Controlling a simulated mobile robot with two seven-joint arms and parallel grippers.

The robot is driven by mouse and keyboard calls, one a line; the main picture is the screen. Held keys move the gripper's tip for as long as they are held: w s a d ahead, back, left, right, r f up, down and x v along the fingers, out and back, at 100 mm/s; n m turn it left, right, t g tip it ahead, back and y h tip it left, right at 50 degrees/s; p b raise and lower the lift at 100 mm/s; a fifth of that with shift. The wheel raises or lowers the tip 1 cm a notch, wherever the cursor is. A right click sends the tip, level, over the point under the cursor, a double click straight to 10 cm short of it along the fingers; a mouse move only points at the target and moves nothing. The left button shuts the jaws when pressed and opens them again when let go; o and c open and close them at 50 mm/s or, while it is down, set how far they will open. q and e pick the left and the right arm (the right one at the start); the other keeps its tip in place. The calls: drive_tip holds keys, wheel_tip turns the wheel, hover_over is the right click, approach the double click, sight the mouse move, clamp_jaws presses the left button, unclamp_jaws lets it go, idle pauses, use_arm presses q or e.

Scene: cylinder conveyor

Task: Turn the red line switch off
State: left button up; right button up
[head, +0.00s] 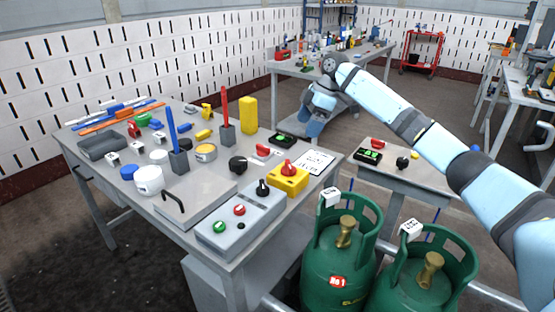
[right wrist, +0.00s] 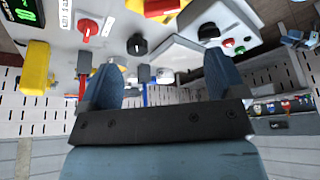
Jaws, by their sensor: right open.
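A yellow box (head: 288,183) with a red rotary knob (head: 288,168) sits at the right front of the left table. A smaller red knob (head: 263,150) sits behind it and also shows in the right wrist view (right wrist: 88,28). Which one is the line switch cannot be told by a label. The yellow box's red knob shows at the top of the right wrist view (right wrist: 162,7). My right gripper (head: 313,128) is raised beyond the table's right edge, apart from both knobs. In the right wrist view its fingers (right wrist: 160,66) are spread and empty. My left gripper is out of view.
A grey control box (head: 240,220) with green and red buttons is at the front. A black knob (head: 238,164), a yellow block (head: 248,115) and a red upright rod (head: 225,105) stand nearby. Green gas cylinders (head: 338,270) stand in front. A small side table (head: 420,180) is at right.

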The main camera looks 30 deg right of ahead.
sight(289, 164)
drive_tip(key=b+x, duration=0.3)
drive_tip(key=x, duration=1)
drive_tip(key=shift+s+a+f, duration=0.1)
drive_tip(key=shift+s+a, duration=0.05)
drive_tip(key=shift+a, duration=0.05)
drive_tip(key=shift+c, duration=0.2)
drive_tip(key=c, duration=0.9)
